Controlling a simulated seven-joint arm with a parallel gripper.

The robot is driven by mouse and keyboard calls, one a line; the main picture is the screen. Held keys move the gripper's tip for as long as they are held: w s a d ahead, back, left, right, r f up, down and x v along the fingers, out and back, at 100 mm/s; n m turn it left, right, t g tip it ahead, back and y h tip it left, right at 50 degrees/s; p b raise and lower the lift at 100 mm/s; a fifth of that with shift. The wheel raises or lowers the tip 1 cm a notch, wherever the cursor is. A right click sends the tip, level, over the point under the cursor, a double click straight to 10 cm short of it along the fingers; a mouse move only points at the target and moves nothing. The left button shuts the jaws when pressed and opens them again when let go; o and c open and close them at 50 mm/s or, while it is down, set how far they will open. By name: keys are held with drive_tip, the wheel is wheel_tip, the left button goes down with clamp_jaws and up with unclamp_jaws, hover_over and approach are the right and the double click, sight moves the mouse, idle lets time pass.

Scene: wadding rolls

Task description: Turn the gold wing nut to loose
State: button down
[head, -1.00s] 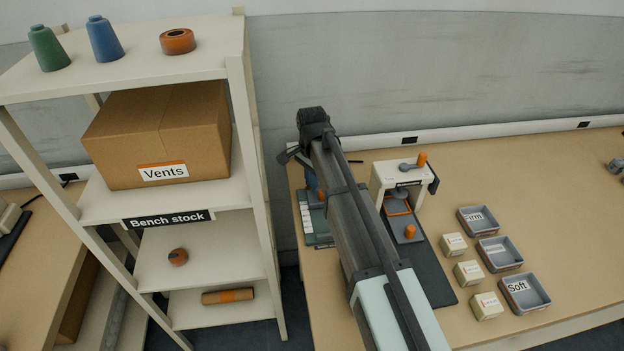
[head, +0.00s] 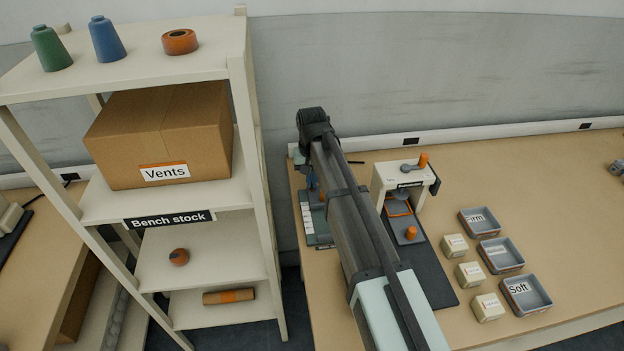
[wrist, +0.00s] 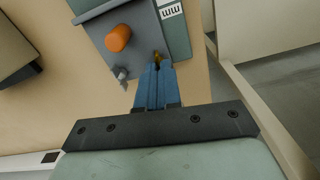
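The gold wing nut (wrist: 157,56) shows in the wrist view at the tips of my gripper's blue fingers. My gripper (wrist: 156,66) has its fingers close together, with the nut between the tips and partly hidden by them. A silver wing nut (wrist: 122,74) stands just left of the fingers on the same grey device (wrist: 92,14). In the head view my arm covers most of this spot and hides the gold nut; only a bit of blue finger (head: 310,178) shows.
An orange knob (wrist: 118,38) stands on the device close to the fingers. In the head view, a white press (head: 390,183) is right of my arm, with trays (head: 526,308) and small boxes (head: 488,308) farther right. The shelf (head: 250,170) stands to the left.

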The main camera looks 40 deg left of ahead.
drive_tip(key=shift+n, duration=0.6)
drive_tip(key=c, duration=1.3)
unclamp_jaws()
drive_tip(key=shift+r, duration=0.1)
wheel_tip(320, 180, up, 14)
drive_tip(key=shift+f, duration=0.15)
